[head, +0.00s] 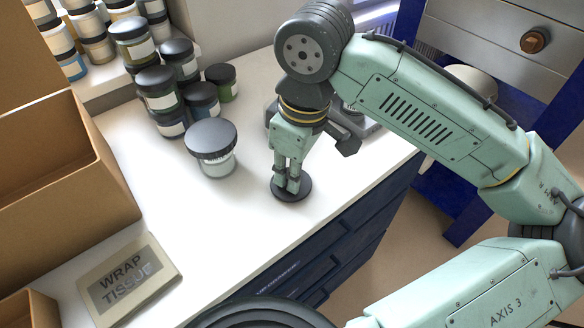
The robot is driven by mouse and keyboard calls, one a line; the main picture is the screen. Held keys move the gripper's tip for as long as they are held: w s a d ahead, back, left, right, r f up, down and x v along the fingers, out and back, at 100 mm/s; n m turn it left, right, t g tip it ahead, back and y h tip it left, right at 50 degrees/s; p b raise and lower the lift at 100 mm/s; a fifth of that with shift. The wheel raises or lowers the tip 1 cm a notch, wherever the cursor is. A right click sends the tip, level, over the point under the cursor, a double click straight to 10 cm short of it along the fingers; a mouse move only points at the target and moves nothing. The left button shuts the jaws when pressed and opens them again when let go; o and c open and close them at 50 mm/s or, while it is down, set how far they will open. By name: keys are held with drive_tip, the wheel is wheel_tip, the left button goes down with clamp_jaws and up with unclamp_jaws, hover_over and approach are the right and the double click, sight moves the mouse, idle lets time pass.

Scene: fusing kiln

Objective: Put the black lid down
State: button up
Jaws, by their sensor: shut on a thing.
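My gripper (291,184) points straight down over the white counter and is shut on a small round black lid (304,193). The lid looks level and is on or just above the counter top, near its front edge. I cannot tell whether it touches. The fingers cover the middle of the lid. To the left, a clear glass jar (218,166) stands on the counter with a wide black disc-like top (211,138) over it.
Several black-lidded jars (160,88) are clustered behind, with more on the ledge. Cardboard boxes (60,195) and a wrap tissue pack (128,280) are at the left. A grey device (366,128) stands behind my gripper. The white counter (215,235) is clear in front.

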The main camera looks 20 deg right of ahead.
drive_tip(key=shift+f, duration=0.2)
drive_tip(key=o, duration=0.8)
drive_tip(key=r, duration=0.8)
drive_tip(key=s+d+r, duration=0.1)
drive_tip(key=r, duration=0.3)
drive_tip(key=shift+r, duration=0.2)
